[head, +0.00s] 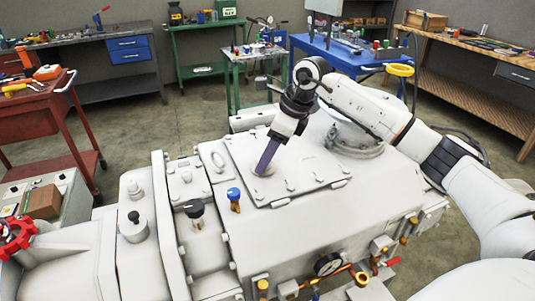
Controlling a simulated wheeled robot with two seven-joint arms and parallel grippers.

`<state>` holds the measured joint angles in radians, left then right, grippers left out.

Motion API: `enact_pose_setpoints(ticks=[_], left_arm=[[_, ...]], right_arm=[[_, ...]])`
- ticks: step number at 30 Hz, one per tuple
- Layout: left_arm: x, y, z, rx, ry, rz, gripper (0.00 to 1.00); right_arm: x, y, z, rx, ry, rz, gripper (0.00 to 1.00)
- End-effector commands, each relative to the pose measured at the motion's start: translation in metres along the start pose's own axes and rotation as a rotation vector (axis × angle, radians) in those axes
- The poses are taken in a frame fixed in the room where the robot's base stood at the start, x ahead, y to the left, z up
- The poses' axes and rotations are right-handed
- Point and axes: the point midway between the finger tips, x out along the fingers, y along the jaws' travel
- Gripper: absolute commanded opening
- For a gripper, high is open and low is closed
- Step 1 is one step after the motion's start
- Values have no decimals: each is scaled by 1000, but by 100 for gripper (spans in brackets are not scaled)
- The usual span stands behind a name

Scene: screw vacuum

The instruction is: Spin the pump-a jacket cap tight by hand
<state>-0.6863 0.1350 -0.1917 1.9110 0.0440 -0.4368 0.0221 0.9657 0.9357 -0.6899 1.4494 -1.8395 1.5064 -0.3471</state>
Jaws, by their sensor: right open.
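The pump (300,240) is a large pale grey housing that fills the lower middle of the head view. My right gripper (265,166) comes in from the right and points down over a flat bolted plate (310,181) on the pump's top. Its dark purple fingers show edge-on, and its jaws are open. The tips are at a small pale round fitting (263,172) on that plate, which they partly hide. I see no label that tells whether this is the jacket cap, and I cannot tell whether the fingers touch it. My left gripper is not in view.
A black knob (194,208) and a blue-topped brass fitting (234,194) stand on the pump left of the plate. A gauge (328,264) and brass valves line its front. A red cart (45,115) and workbenches stand around.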

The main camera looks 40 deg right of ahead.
Motion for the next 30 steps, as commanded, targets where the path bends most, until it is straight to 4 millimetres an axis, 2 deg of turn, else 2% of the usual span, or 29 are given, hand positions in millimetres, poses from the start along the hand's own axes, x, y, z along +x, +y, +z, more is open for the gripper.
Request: enact_pose_setpoints(ticks=[5, 12, 13, 23, 30], left_arm=[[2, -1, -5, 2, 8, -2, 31], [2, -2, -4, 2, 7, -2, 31], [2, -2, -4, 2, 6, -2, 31], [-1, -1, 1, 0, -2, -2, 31], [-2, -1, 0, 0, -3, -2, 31]], right_arm=[[0, 0, 0, 0, 0, 0, 51], [0, 0, 0, 0, 0, 0, 12], [0, 0, 0, 0, 0, 0, 9], [-1, 1, 0, 44, 0, -20, 9], [-1, 3, 1, 181, -1, -77, 9]])
